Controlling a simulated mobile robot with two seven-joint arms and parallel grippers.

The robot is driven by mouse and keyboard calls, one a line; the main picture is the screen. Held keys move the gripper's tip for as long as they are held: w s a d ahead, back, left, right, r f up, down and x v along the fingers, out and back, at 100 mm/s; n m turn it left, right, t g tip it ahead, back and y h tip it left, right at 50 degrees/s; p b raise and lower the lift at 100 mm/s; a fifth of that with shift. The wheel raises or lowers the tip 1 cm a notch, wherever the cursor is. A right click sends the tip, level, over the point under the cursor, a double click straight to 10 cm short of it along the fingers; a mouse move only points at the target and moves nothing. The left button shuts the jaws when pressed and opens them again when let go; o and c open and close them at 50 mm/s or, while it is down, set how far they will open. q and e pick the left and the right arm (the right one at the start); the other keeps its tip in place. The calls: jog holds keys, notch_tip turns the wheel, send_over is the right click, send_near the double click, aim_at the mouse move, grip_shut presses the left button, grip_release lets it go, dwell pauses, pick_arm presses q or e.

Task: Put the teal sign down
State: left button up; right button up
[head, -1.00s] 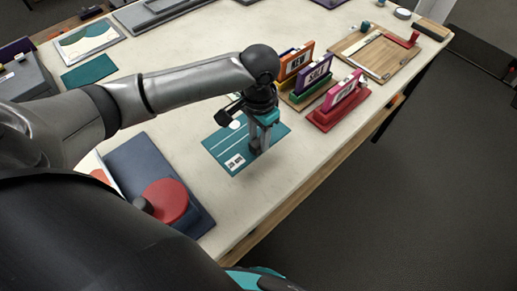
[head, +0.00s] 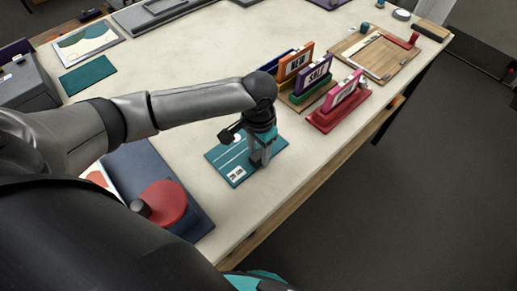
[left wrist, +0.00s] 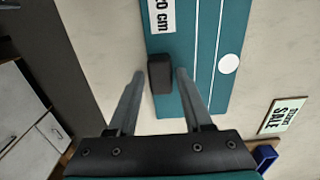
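The teal sign (head: 228,160) is a flat teal panel with white lines, a white dot and a small white label. It lies on the near part of the pale table in the head view, and it shows in the left wrist view (left wrist: 201,45). A dark block-shaped grip (left wrist: 160,73) stands on it. My left gripper (head: 257,161) points down over the sign. In the left wrist view its fingers (left wrist: 161,76) are apart, one on each side of the grip, with small gaps. My right gripper is not in view.
Upright signs stand in racks, including a purple sign (head: 314,80) and a pink sign (head: 345,92), just beyond my left gripper. A red disc (head: 165,203) with a grey knob rests on a dark board (head: 200,224) at the near left. The table's front edge runs close by.

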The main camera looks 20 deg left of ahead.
pick_arm(q)
jog(key=shift+o, duration=1.1)
jog(key=shift+r, duration=0.1)
notch_tip(320, 180, up, 12)
jog(key=p, duration=0.1)
jog(key=shift+p, duration=0.4)
